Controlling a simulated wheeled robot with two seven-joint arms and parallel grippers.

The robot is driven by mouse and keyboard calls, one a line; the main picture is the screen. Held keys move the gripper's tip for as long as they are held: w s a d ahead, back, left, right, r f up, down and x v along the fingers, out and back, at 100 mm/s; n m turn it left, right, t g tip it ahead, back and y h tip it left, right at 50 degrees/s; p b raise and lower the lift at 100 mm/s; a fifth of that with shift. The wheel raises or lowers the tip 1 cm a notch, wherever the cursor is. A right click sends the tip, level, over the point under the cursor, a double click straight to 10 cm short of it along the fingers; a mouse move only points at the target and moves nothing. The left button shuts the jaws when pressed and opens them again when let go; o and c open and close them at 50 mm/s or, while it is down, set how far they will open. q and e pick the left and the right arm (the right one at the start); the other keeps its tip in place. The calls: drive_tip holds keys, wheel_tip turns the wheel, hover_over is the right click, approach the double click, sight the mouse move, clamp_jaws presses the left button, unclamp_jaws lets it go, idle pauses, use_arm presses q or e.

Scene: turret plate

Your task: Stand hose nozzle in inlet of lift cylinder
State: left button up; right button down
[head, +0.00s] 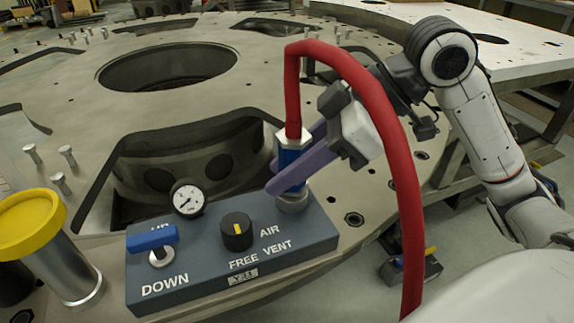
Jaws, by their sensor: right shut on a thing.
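The hose nozzle (291,168) has a blue body with a silver collar on top and stands roughly upright at the right end of the grey control box. A red hose (344,60) rises from its top. My right gripper (279,178) has its purple fingers shut on the blue body. A silver round fitting (293,203) shows directly below the nozzle at the box top; I cannot tell whether the nozzle sits in it. A silver cylinder (66,262) with a yellow cap (30,222) stands at the left. No inlet is clearly identifiable. My left gripper is not in view.
The grey control box (190,275) carries a blue lever (152,239), a black knob (237,231) and a gauge (188,198). The large metal turret plate (300,90) has openings and several upright bolts (66,157). The red hose arches down at the right.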

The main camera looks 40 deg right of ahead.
drive_tip(key=shift+f+b, duration=0.4)
drive_tip(key=shift+f, duration=0.15)
drive_tip(key=c, duration=1.3)
unclamp_jaws()
drive_tip(key=v, duration=1)
drive_tip(key=shift+r+p, duration=0.15)
drive_tip(key=shift+p, duration=0.15)
drive_tip(key=shift+s, duration=0.1)
